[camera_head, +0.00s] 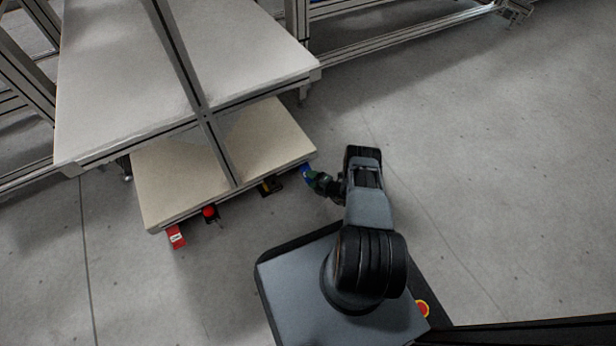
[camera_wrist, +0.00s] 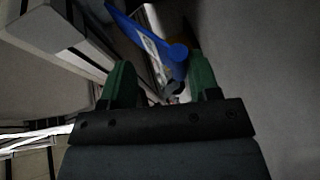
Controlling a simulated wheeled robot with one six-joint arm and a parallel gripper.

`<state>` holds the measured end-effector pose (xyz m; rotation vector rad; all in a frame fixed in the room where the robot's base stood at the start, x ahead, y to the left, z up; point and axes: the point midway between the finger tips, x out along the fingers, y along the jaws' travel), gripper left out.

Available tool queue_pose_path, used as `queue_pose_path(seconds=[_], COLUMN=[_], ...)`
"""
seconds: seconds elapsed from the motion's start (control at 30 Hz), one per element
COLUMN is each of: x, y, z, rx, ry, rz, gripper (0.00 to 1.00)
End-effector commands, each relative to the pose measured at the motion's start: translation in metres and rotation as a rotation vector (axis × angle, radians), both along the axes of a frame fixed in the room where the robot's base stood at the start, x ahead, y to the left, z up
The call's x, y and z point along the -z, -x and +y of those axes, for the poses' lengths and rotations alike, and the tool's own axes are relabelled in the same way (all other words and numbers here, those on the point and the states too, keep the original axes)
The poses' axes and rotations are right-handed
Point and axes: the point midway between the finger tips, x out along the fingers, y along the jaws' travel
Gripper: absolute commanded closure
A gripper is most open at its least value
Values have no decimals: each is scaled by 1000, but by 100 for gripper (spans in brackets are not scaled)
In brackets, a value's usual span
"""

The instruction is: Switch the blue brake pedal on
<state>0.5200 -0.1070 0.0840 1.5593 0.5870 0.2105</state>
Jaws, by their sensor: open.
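The blue brake pedal (camera_head: 306,170) shows as a small blue patch at the right front corner of the lower shelf. In the wrist view it is a blue bar (camera_wrist: 140,32) with a pale label and a rounded end, slanting down to the right. My gripper (camera_head: 314,178) is right beside it in the head view. In the wrist view my gripper's green fingers (camera_wrist: 161,78) are apart, with the pedal's rounded end ahead of and partly between them. I cannot tell whether they touch it. The fingers hold nothing that I can see.
The lower shelf (camera_head: 190,170) lies under a larger white tabletop (camera_head: 120,80) on a metal frame. A red button (camera_head: 210,212), a red labelled part (camera_head: 176,237) and a yellow and black part (camera_head: 270,186) sit along its front edge. The floor to the right is clear.

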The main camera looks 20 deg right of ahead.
Motion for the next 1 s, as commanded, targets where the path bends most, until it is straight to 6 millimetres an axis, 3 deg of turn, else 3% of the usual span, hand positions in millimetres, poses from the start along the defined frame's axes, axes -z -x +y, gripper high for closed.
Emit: queue_pose_path(seconds=[0.4, 1.0], x=[1, -2], y=[-1, -5], z=[0, 2], rx=[5, -1], ry=[0, 2], rz=[0, -9], gripper=[44, 100])
